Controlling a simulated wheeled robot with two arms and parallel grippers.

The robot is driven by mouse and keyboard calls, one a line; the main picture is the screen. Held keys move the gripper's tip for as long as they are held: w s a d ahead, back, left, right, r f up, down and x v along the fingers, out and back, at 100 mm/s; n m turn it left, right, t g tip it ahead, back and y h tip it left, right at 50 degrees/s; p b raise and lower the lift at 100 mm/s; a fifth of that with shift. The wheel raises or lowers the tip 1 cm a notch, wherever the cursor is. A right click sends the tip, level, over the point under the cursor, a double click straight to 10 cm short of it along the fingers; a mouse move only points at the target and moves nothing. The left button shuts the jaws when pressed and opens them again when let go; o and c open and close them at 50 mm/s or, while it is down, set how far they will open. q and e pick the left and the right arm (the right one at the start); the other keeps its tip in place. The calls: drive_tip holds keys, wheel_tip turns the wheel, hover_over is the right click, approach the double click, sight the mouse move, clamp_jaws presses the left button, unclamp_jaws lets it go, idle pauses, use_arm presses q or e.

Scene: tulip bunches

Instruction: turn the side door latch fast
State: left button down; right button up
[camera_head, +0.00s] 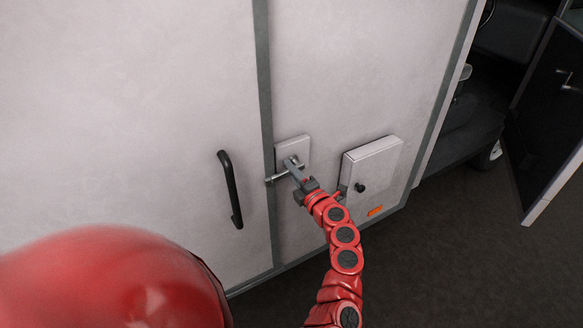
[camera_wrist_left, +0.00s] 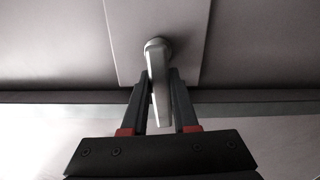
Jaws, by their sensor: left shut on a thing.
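The side door (camera_head: 150,110) is the pale panel at left in the head view, lying against the wall along a dark vertical strip. The latch has a square plate (camera_head: 297,143) just right of that strip and a metal handle (camera_head: 276,179) whose end points left across the strip. My left gripper (camera_head: 291,164) is at the handle. In the left wrist view, the handle (camera_wrist_left: 160,92) hangs from its round pivot on the plate (camera_wrist_left: 190,20), between the fingers of my left gripper (camera_wrist_left: 159,76), which is shut on it. My right gripper is out of view.
A black grab handle (camera_head: 231,190) is fixed on the door. A pale box with a black knob (camera_head: 372,165) sticks out of the wall right of the latch. An open dark vehicle door (camera_head: 550,110) stands at far right. Dark ground (camera_head: 460,255) at lower right is clear.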

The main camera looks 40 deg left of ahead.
use_arm(q)
drive_tip(key=shift+r+m+p, duration=0.1)
drive_tip(key=shift+m+p, duration=0.2)
drive_tip(key=shift+m, duration=0.3)
drive_tip(key=c, duration=0.7)
unclamp_jaws()
drive_tip(key=shift+d, duration=0.1)
drive_tip(key=b+v, duration=0.5)
drive_tip(key=v, duration=1.2)
drive_tip(key=shift+d+b, duration=0.1)
drive_tip(key=shift+b, duration=0.2)
